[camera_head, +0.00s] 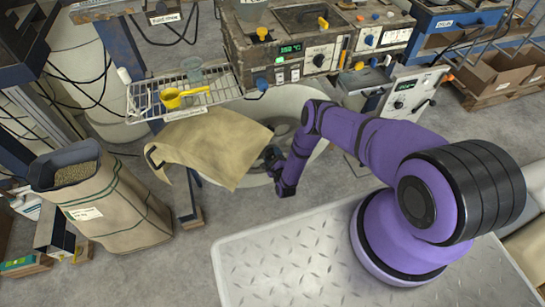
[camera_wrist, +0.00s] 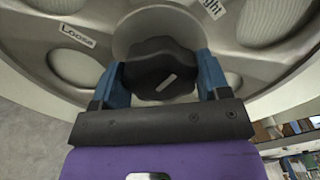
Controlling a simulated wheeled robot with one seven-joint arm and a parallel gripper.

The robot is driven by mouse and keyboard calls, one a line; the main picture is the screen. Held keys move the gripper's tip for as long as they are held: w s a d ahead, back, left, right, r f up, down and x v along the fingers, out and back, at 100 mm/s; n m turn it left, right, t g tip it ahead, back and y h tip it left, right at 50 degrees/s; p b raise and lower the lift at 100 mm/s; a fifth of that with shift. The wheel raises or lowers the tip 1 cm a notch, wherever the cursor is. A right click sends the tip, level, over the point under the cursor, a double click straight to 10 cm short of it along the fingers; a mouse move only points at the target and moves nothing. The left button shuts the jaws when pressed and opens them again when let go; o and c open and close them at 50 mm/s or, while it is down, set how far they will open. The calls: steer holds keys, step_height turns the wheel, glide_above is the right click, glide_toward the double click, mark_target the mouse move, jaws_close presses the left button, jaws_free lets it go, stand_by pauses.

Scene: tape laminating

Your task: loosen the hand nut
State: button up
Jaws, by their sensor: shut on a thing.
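The hand nut (camera_wrist: 160,68) is a black, lobed knob with a pale mark on its face, at the centre of a grey spoked wheel. In the wrist view my gripper (camera_wrist: 160,85) has its two blue fingers on either side of the nut, shut on it. Labels on the wheel read "Loose" (camera_wrist: 77,36) at the left and partly "...ght" (camera_wrist: 212,8) at the right. In the head view my gripper (camera_head: 275,165) reaches the pale wheel (camera_head: 315,150) below the machine. The nut itself is hard to make out there, and a tan sheet covers part of the wheel.
The tan sheet (camera_head: 210,143) hangs just left of my gripper. Above it is a wire rack (camera_head: 222,82) with a yellow scoop (camera_head: 183,97). The machine's control box (camera_head: 300,50) stands behind. A sack of pellets (camera_head: 115,205) stands at the left on open floor.

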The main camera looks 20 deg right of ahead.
steer(key=n, duration=1.1)
steer(key=shift+n, duration=0.3)
steer(key=n, duration=1)
steer(key=shift+n, duration=0.4)
steer(key=o, duration=0.9)
steer(key=shift+s, duration=0.1)
